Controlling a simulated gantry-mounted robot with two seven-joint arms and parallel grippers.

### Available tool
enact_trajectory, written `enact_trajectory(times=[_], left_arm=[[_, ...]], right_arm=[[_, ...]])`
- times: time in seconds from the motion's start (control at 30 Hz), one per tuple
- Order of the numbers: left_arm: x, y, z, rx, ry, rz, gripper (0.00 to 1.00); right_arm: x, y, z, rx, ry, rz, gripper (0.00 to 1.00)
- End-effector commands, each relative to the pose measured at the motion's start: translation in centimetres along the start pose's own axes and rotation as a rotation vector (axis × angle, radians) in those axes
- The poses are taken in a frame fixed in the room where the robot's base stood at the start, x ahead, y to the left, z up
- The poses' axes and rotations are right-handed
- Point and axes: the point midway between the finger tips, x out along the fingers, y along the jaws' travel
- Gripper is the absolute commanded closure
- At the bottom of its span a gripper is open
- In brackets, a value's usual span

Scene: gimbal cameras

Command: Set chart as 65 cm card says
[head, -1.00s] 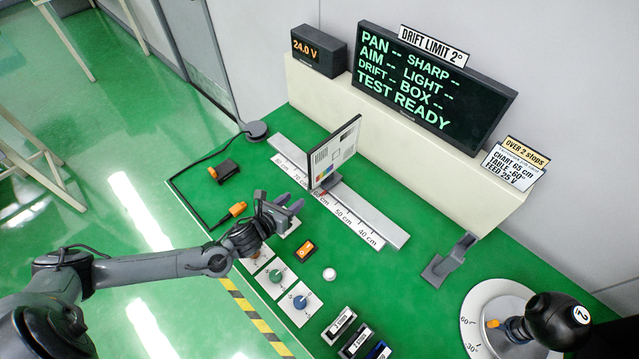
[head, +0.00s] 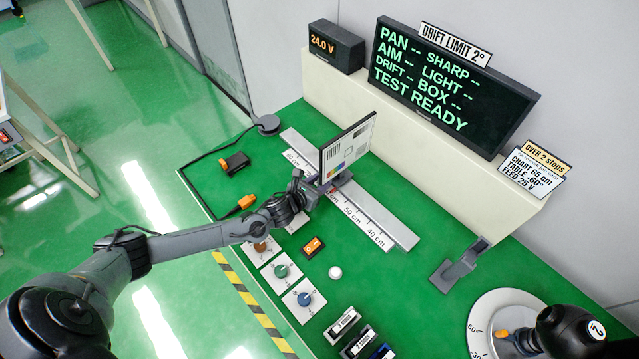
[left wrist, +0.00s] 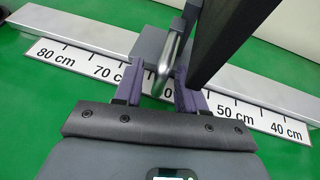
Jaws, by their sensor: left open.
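The chart (head: 348,148) is an upright white panel with test patterns on a sliding carriage (head: 342,180). It stands on the rail (head: 398,232) with its cm scale (head: 352,214). In the left wrist view, the chart's dark back (left wrist: 228,40) and a metal post (left wrist: 174,58) stand near the 60 cm label, which is partly hidden. My left gripper (head: 312,192) is at the carriage. Its open purple fingers (left wrist: 160,78) lie either side of the post; contact cannot be told. The card (head: 532,174) reads chart 65 cm, table -60°, feed 25 V. My right gripper is out of view.
The display (head: 455,85) reads TEST READY; the supply (head: 336,46) shows 24.0 V. Knob plates (head: 304,300), an orange switch (head: 312,247) and a white button (head: 335,272) lie in front. A black camera ball (head: 570,335) stands on the turntable at right.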

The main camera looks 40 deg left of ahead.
Motion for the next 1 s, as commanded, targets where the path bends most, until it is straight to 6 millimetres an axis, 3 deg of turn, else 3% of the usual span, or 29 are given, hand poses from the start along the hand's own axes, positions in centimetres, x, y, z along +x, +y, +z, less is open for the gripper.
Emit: enact_trajectory(times=[0.37,0.6,0.63,1.0], left_arm=[[0.36,-0.04,-0.03,0.000,0.001,-0.001,0.61],[0.34,-0.03,-0.02,0.000,0.001,-0.001,0.98],[0.34,-0.03,-0.03,0.000,0.001,-0.001,1.00],[0.50,0.70,-0.01,0.002,0.000,0.001,1.00]], right_arm=[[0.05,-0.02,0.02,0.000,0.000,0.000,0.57],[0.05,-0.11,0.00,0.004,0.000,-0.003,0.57],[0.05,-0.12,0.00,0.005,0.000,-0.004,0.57],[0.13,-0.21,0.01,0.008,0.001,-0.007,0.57]])
